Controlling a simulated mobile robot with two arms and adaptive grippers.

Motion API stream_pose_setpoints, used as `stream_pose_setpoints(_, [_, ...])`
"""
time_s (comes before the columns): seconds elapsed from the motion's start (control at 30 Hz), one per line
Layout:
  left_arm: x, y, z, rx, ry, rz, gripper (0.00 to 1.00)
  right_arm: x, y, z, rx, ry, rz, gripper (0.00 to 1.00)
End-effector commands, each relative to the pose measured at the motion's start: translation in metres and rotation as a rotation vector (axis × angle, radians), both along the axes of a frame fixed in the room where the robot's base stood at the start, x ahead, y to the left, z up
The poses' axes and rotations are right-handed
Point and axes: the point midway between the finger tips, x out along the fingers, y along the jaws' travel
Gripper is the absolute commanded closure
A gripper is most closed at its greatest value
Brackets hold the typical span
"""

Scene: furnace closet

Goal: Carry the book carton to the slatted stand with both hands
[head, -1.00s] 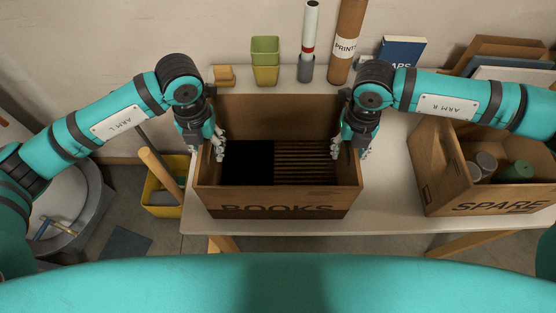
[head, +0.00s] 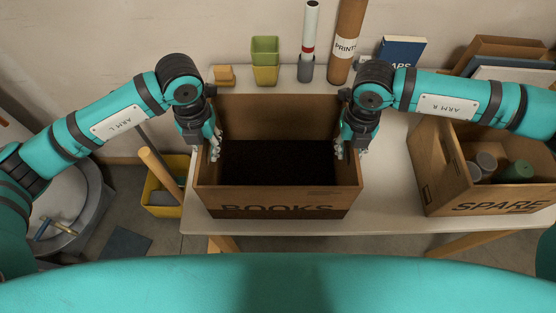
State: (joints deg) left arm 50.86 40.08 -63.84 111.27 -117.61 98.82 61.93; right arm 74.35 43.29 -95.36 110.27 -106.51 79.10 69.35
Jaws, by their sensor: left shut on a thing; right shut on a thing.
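The book carton (head: 280,197) is an open brown box with BOOKS on its front, in the middle of the head view at the table. Its inside looks evenly dark, and no separate contents can be made out. My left gripper (head: 214,148) is shut on the carton's left side wall near the top. My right gripper (head: 343,148) is shut on the right side wall, opposite. The carton looks level; whether its bottom touches the table cannot be told. The slatted stand cannot be made out now.
The SPARE carton (head: 437,185) with several cans stands close on the right of the pale table (head: 395,213). Along the back are green-yellow cups (head: 265,60), a slim tube (head: 310,35), a PRINTS tube (head: 345,45) and a blue book (head: 403,52). A yellow bin (head: 160,210) is at lower left.

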Motion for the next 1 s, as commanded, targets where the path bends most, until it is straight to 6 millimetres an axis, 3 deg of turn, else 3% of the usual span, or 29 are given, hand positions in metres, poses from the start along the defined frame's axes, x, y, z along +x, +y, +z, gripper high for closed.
stream_pose_setpoints(0.23, [0.001, 0.001, 0.011, 0.001, -0.002, 0.001, 1.00, 0.001, 0.000, 0.011, -0.001, -0.001, -0.001, 1.00])
stream_pose_setpoints(0.6, [0.000, 0.001, 0.049, 0.001, -0.001, 0.001, 1.00, 0.000, -0.001, 0.048, -0.001, -0.001, -0.001, 1.00])
stream_pose_setpoints(1.0, [0.000, 0.001, 0.050, 0.002, -0.001, 0.001, 1.00, 0.000, -0.001, 0.050, -0.002, -0.001, -0.001, 1.00])
